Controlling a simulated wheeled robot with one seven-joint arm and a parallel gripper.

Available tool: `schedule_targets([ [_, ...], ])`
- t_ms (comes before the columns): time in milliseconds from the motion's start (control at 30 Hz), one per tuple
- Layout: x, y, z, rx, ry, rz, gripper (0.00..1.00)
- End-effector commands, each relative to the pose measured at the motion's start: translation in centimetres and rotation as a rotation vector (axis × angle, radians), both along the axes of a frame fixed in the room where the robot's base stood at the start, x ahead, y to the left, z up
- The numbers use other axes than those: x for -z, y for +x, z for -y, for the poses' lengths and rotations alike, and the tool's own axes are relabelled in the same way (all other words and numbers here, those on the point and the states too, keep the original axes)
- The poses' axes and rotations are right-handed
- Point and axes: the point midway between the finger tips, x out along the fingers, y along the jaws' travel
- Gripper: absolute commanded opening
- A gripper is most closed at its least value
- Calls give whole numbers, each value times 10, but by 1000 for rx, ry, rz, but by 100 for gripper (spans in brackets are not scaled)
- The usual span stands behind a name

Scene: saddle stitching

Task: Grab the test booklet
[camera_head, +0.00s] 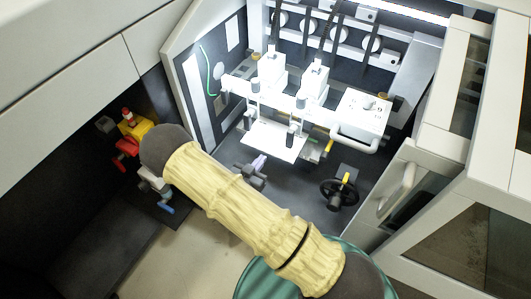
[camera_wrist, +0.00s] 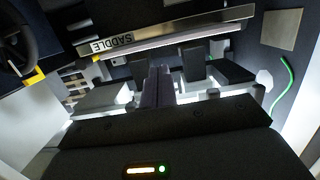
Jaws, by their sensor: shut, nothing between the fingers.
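My gripper (camera_wrist: 158,76) shows in the wrist view as two dark fingers pressed together, with nothing between them. They point toward a metal bar (camera_wrist: 170,38) labelled SADDLE, which reads upside down in this view. A white flat piece (camera_head: 275,140) lies under the white stitching heads (camera_head: 268,75) in the head view. I cannot tell whether it is the test booklet or a plate of the machine. No booklet can be clearly made out in the wrist view.
A black handwheel (camera_head: 339,193) stands at the machine's front right. An open door with a handle (camera_head: 398,190) is on the right. A green cable (camera_head: 207,70) hangs on the left wall. Red and yellow parts (camera_head: 130,130) sit at the left outside the enclosure.

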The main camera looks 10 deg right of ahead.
Motion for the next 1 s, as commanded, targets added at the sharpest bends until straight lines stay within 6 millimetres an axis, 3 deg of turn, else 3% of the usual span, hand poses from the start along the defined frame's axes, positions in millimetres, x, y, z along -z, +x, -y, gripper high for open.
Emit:
schedule_targets([
  [300, 0, -3, -2, 0, 1, 1, 0],
  [467, -1, 0, -1, 1, 20, -16, 31],
  [500, -2, 2, -1, 2, 37, -30, 33],
  [767, -17, 22, 1, -34, 255, -242, 33],
  [1000, -54, 21, 2, -153, 450, -478, 33],
])
